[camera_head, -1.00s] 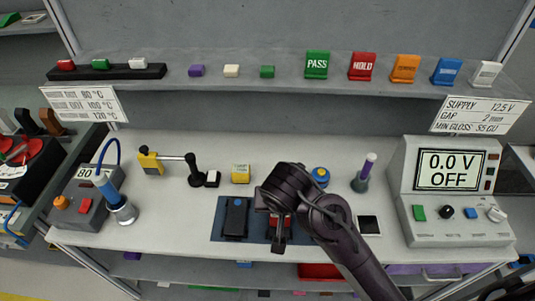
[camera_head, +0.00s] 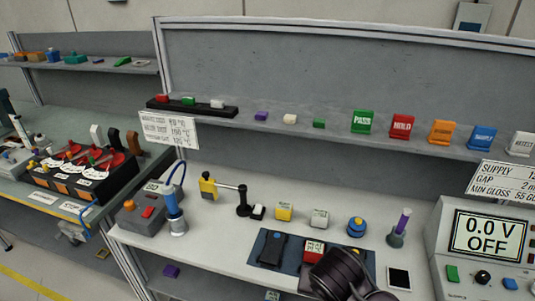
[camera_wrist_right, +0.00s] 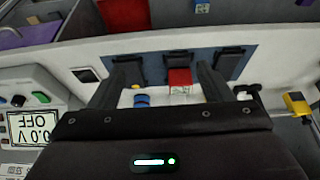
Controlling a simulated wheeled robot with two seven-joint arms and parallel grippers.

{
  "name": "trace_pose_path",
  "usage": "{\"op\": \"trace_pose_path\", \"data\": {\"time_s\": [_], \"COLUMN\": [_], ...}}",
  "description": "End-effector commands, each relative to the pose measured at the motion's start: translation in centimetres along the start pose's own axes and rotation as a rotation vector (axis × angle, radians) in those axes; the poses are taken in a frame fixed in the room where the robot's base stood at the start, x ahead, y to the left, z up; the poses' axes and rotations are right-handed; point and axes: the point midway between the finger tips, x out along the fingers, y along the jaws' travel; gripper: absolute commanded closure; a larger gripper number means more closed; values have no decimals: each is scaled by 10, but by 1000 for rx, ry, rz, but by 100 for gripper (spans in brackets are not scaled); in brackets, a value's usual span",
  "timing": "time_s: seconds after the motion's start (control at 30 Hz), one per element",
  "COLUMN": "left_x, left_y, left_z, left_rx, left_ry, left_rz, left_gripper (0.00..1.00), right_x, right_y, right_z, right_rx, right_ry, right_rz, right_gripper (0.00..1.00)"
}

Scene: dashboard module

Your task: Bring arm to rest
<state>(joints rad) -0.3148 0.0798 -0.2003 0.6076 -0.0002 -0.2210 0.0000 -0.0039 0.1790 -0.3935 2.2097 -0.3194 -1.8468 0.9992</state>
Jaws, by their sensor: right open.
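My right arm (camera_head: 340,275) is at the bottom edge of the head view, in front of the bench. Its fingers are hidden there. In the right wrist view my right gripper (camera_wrist_right: 166,70) is open, its two dark fingers apart with nothing held between them. Beyond the fingers lie a blue mat (camera_wrist_right: 150,62), dark modules (camera_wrist_right: 230,62) and a red block (camera_wrist_right: 180,77). My left gripper is out of view.
The bench holds a yellow block (camera_head: 284,211), a pale block (camera_head: 319,217), a blue round button (camera_head: 357,227), a purple-topped stand (camera_head: 399,228) and a soldering station (camera_head: 140,213). A power supply (camera_head: 485,245) reads 0.0 V OFF. Labelled blocks line the shelf (camera_head: 340,130).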

Motion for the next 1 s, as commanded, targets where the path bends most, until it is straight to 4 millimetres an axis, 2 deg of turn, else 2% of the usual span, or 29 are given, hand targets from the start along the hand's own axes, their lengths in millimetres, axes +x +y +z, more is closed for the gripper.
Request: {"op": "trace_pose_path", "data": {"time_s": [0.07, 0.17, 0.37, 0.57, 0.77, 0.87, 1.0], "left_x": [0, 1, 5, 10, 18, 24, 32], "left_y": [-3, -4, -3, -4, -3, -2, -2], "left_z": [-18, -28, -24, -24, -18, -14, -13], "left_rx": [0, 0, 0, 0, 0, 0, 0], "left_ry": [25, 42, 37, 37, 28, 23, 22], "left_rz": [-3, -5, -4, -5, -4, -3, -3], "left_gripper": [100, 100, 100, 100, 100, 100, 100], "right_x": [0, 19, 54, 109, 187, 240, 319], "right_y": [0, -2, -7, -9, -5, 5, 32], "right_z": [0, 4, 11, 28, 63, 97, 164], "right_rx": [0, -14, -45, -86, -137, -168, -222], "right_ry": [0, -20, -54, -103, -161, -197, -236], "right_rz": [0, -7, -25, -51, -86, -106, -131], "right_gripper": [28, 28, 28, 28, 28, 28, 28]}}
